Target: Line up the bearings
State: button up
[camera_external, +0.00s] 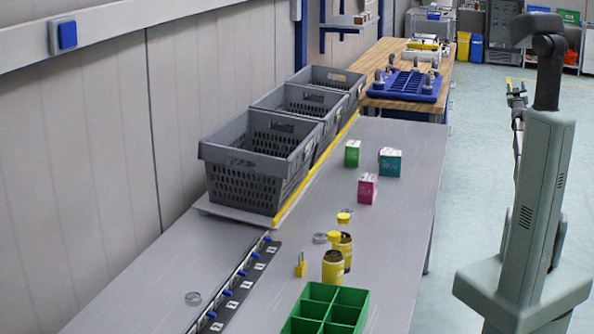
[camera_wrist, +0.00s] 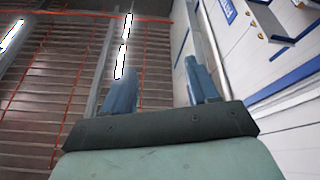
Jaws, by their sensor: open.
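Yellow canisters (camera_external: 333,267), a padlock (camera_external: 301,265) and a green divided box (camera_external: 326,310) stand at the near middle. Green, teal and pink cubes (camera_external: 368,189) are farther back. Grey crates (camera_external: 250,165) line the left. A blue tray (camera_external: 405,86) is on the far bench.

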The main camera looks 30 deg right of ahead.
jog(key=w+a+f+g+y, duration=0.15)
jog(key=a+f, duration=0.35)
jog(key=f, duration=0.6)
jog(key=a+f+g+y, duration=0.25)
jog(key=a+f, duration=0.35)
jog(key=f, duration=0.5)
jog(key=w+a+f+g+y, duration=0.15)
jog(key=a+f, duration=0.35)
jog(key=f, duration=0.6)
jog(key=s+a+f+n+g+y, duration=0.1)
jog(key=s+a+f+g+y, duration=0.3)
jog(key=a+f, duration=0.85)
jog(key=s+a+f+y, duration=0.2)
jog(key=s+a+f, duration=0.3)
jog(key=a+f, duration=0.75)
jog(key=s+a+f+n+g+y, duration=0.1)
jog(key=s+a+f+g+y, duration=0.15)
jog(key=s+a+f, duration=0.6)
jog(key=s+a+f+n+g+y, duration=0.1)
jog(key=s+a+f+g, duration=0.35)
jog(key=s+a, duration=0.6)
jog(key=s+a+n+g, duration=0.1)
jog(key=s+a+g, duration=0.2)
jog(key=s, duration=1.1)
jog(key=s+a+f+g, duration=0.1)
jog(key=s+a+g, duration=0.3)
jog(key=s+a, duration=0.4)
jog(key=s, duration=0.6)
jog(key=shift+s+f+n, duration=0.15)
jog(key=shift+n, duration=0.25)
